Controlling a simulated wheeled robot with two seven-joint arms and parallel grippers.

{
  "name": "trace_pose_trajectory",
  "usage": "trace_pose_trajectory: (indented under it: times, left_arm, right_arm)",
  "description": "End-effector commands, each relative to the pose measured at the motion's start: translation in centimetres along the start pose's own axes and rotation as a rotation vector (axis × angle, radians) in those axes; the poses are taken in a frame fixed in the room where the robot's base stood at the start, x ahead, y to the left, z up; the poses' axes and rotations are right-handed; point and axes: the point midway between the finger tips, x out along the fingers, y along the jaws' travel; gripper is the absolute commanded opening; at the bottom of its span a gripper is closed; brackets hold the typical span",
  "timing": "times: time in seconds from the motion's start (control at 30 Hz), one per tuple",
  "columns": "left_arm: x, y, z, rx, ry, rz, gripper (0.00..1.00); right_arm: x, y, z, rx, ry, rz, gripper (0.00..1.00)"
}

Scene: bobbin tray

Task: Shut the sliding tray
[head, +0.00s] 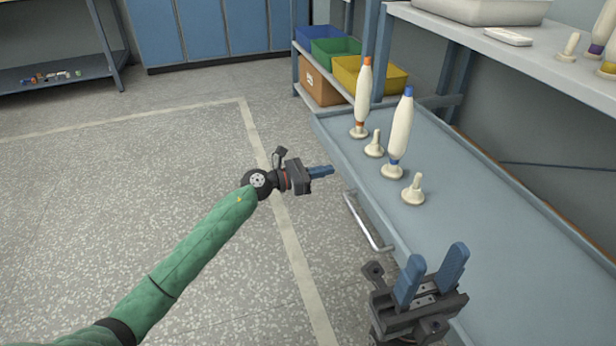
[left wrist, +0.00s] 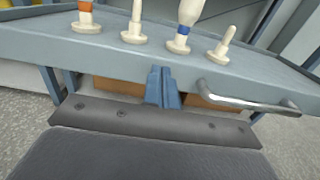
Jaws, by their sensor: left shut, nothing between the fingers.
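The blue-grey sliding tray (head: 480,235) stands out from under the shelf on the right, with its metal handle (head: 368,225) on the front wall. My left gripper (head: 330,171) is shut and empty. Its fingers point at the tray's front wall, and I cannot tell if they touch. In the left wrist view the shut fingers (left wrist: 162,88) are left of the handle (left wrist: 250,100), against the view of the front wall (left wrist: 120,60). My right gripper (head: 432,275) is open and empty, in front of the tray near the bottom.
On the tray stand an orange-tipped bobbin (head: 363,95), a blue-tipped bobbin (head: 401,130) and two bare pegs, one between them (head: 374,147) and one nearer (head: 414,190). Colored bins (head: 370,76) stand beyond the tray. The floor (head: 130,190) at left is clear.

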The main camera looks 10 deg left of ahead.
Motion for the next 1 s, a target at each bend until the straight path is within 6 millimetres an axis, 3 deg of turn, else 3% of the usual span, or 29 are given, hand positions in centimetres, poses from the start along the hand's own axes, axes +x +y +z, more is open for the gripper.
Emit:
trace_pose_trajectory:
  times: [0.1,0.3,0.8,1.0]
  left_arm:
    - [1.7,0.0,-0.1,0.001,-0.002,-0.001,0.00]
    - [3.2,0.0,0.0,0.001,0.000,0.000,0.00]
    - [3.6,0.0,0.0,0.000,0.000,0.000,0.00]
    - [4.8,-0.1,0.1,0.000,0.000,-0.002,0.00]
  right_arm:
    - [-0.6,-0.1,0.1,-0.004,-0.005,-0.005,0.36]
    - [-0.9,-0.2,0.2,-0.006,-0.015,-0.009,0.36]
    - [-1.0,-0.2,0.2,-0.005,-0.015,-0.014,0.36]
    - [-0.7,-0.2,0.2,-0.004,-0.011,-0.013,0.36]
